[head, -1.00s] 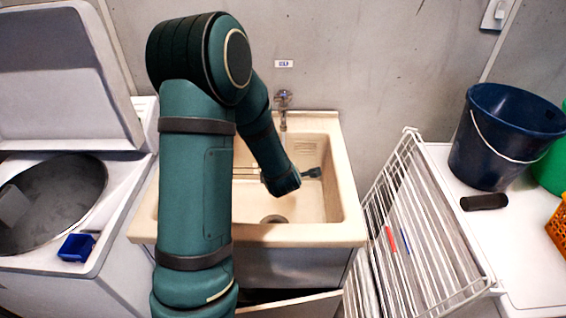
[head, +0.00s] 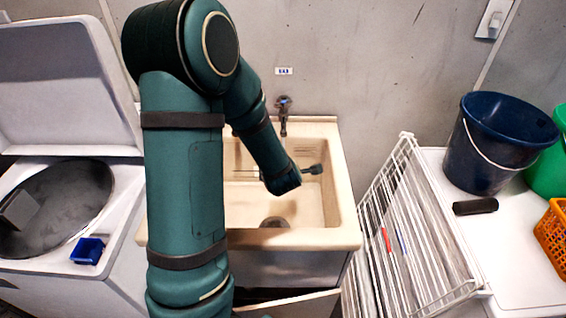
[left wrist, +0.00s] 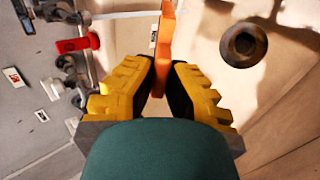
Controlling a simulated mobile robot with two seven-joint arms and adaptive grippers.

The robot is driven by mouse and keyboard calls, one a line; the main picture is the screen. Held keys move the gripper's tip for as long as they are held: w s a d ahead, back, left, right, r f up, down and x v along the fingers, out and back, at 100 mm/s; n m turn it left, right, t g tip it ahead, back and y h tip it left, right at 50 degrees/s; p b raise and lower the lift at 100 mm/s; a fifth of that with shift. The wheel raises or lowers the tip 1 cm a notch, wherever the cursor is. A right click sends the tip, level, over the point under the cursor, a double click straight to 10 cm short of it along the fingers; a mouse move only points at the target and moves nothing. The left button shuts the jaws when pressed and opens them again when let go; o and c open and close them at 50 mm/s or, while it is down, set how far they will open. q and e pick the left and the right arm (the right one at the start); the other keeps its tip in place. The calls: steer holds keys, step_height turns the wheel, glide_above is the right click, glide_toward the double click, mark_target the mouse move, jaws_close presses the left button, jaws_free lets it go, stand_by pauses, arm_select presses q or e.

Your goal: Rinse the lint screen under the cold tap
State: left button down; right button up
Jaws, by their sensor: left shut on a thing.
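My left gripper (left wrist: 162,74) has yellow ridged fingers shut on a thin orange piece (left wrist: 166,38), which I take to be the lint screen seen edge-on. Its far end runs out of the top of the left wrist view. In the head view my left arm reaches over the beige sink (head: 345,190) and hides the gripper's fingers and the screen. A tap (head: 284,104) with a dark blue handle stands at the back wall above the sink. A red tap handle (left wrist: 72,45) shows in the left wrist view. I cannot make out any running water.
The drain (left wrist: 243,44) is open in the basin floor. A white wire rack (head: 410,225) leans right of the sink, beside a white top with a navy bucket (head: 495,150) and orange basket (head: 555,237). An open washer (head: 115,215) with a blue box (head: 88,250) is at left.

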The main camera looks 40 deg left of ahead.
arm_select(q)
steer(key=shift+s+d+r+p, duration=0.2)
steer(key=shift+r+p, duration=0.25)
steer(key=shift+r, duration=0.2)
steer(key=shift+s+d+r+p, duration=0.2)
steer(key=shift+r+p, duration=0.25)
steer(key=shift+r, duration=0.2)
steer(key=shift+s+d+r+p, duration=0.1)
steer(key=shift+s+r+p, duration=0.1)
steer(key=shift+r+p, duration=0.35)
steer(key=shift+r, duration=0.15)
